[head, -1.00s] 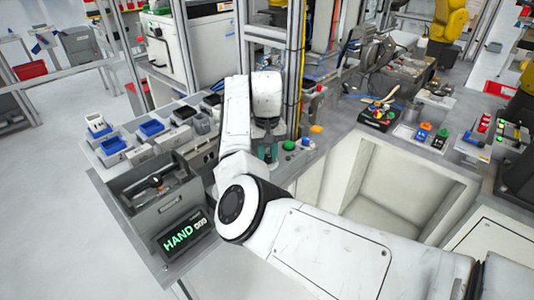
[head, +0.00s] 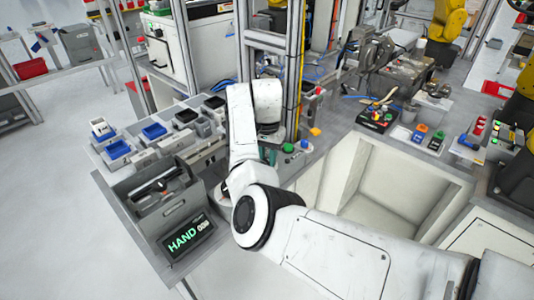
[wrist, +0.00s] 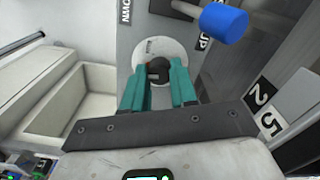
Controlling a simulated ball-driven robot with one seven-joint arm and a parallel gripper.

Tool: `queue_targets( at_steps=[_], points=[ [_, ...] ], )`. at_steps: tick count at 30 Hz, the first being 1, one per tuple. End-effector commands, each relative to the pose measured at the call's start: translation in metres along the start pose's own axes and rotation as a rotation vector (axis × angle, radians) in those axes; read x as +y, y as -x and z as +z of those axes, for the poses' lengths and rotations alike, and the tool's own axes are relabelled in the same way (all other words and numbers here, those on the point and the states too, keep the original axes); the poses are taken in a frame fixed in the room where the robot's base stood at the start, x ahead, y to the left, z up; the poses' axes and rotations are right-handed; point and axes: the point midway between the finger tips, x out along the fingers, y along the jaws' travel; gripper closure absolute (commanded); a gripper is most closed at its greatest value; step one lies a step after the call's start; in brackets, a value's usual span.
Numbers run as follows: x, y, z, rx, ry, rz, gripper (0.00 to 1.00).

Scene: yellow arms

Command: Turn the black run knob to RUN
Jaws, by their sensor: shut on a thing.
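The black run knob (wrist: 159,69) sits on a round pale plate (wrist: 146,52) fixed to a grey panel, in the wrist view. My gripper (wrist: 158,77) has its two teal fingers on either side of the knob and is shut on it. The small lettering on the plate is too blurred to read, so I cannot tell the knob's setting. In the head view my gripper is mostly hidden behind my white arm, with a bit of teal showing, and the knob cannot be seen. A display (head: 187,238) there reads HAND in green.
A blue-ended lever (wrist: 223,24) stands out close to the right of the knob, by an UP label. A white bin (wrist: 70,100) lies to the left. In the head view, a grey box (head: 160,205) and small blue trays (head: 117,149) stand left of my arm.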

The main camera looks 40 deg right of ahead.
Motion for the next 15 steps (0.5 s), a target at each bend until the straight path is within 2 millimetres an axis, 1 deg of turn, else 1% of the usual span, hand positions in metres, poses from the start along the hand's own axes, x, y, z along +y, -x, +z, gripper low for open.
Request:
queue_targets(
  at_steps=[1, 15],
  points=[
    [0.0001, 0.0024, -0.0001, 0.001, -0.043, 0.001, 1.0],
    [0.0004, 0.0016, -0.0001, 0.001, -0.49, -0.001, 1.0]
  ],
)
